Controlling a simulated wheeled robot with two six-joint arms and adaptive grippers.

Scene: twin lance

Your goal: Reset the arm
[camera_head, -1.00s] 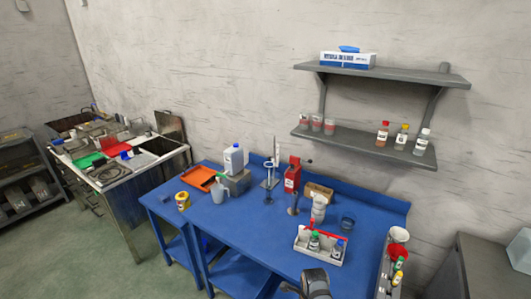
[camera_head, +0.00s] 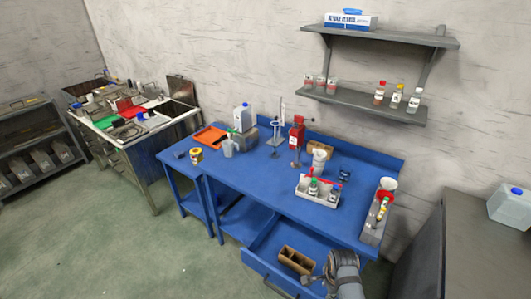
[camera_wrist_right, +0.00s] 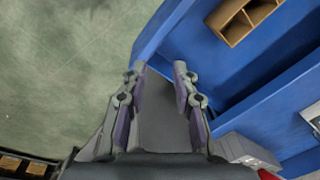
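My right arm (camera_head: 346,272) comes in at the bottom right of the head view, in front of the blue workbench (camera_head: 262,186). In the right wrist view my right gripper (camera_wrist_right: 159,68) is open, with two separate fingers and nothing held between them. Its fingertips appear beside the blue drawer, but I cannot tell if they touch it. The open drawer (camera_head: 262,264) holds a brown divided box (camera_head: 297,260), which also shows in the right wrist view (camera_wrist_right: 238,20). My left gripper is not in view.
A grey bottle carrier (camera_head: 318,193), a white jug (camera_head: 242,117) and a red device (camera_head: 297,133) stand on the bench. A grey rack (camera_head: 373,227) is at its right end. Wall shelves (camera_head: 365,103) hang above. Green floor (camera_head: 150,245) is clear at left.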

